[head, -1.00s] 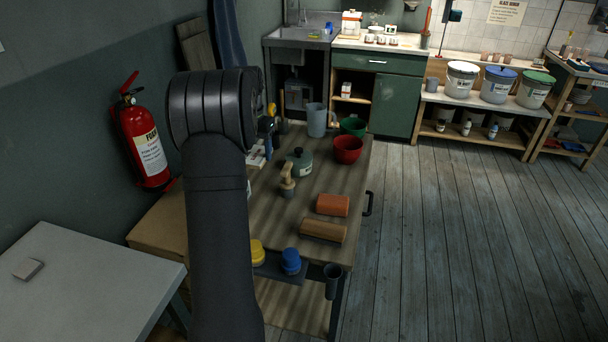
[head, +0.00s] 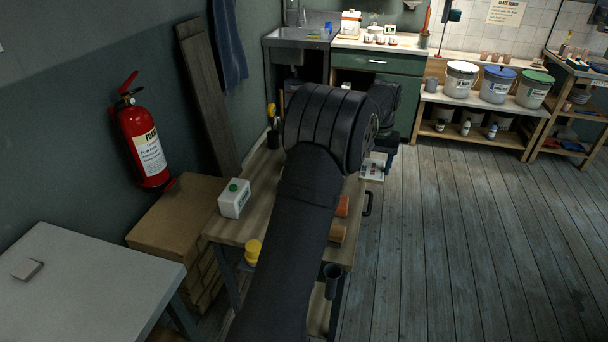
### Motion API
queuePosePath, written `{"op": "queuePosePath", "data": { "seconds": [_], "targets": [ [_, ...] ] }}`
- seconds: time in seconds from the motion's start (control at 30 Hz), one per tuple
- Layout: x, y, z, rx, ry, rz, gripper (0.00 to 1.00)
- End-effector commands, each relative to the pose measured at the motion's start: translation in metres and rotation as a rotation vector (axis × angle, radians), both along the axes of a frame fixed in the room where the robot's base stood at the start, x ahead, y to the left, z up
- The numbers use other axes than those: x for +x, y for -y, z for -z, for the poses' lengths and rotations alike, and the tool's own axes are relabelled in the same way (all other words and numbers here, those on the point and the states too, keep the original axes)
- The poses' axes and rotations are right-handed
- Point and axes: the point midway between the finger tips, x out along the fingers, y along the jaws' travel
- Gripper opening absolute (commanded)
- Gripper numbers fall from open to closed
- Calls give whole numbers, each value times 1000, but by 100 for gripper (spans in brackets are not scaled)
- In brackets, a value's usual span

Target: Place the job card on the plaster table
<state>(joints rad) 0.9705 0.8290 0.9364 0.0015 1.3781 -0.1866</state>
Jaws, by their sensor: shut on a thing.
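My gripper (head: 378,152) is at the far right side of the wooden workbench, partly hidden behind my own arm. It is shut on a small white card with printed text and some red, the job card (head: 372,171), which shows just below it near the bench's right edge. The fingertips are too small and dark to make out clearly. A pale table (head: 90,285), which looks like the plaster table, stands at the lower left, well apart from the gripper. A small grey block (head: 27,269) lies on it.
My arm covers much of the bench. A cardboard box (head: 172,222) stands between bench and pale table. A fire extinguisher (head: 146,145) hangs on the wall.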

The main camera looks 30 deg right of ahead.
Motion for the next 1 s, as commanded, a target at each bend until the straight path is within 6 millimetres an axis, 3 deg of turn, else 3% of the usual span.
{"op": "queuePosePath", "data": {
  "seconds": [0.27, 0.7, 1.0],
  "targets": [
    [8, -2, 33, -1, 1, -2, 40],
    [97, -23, 89, 0, 0, -2, 40],
    [115, -27, 104, -1, 0, 1, 40]
  ]
}}
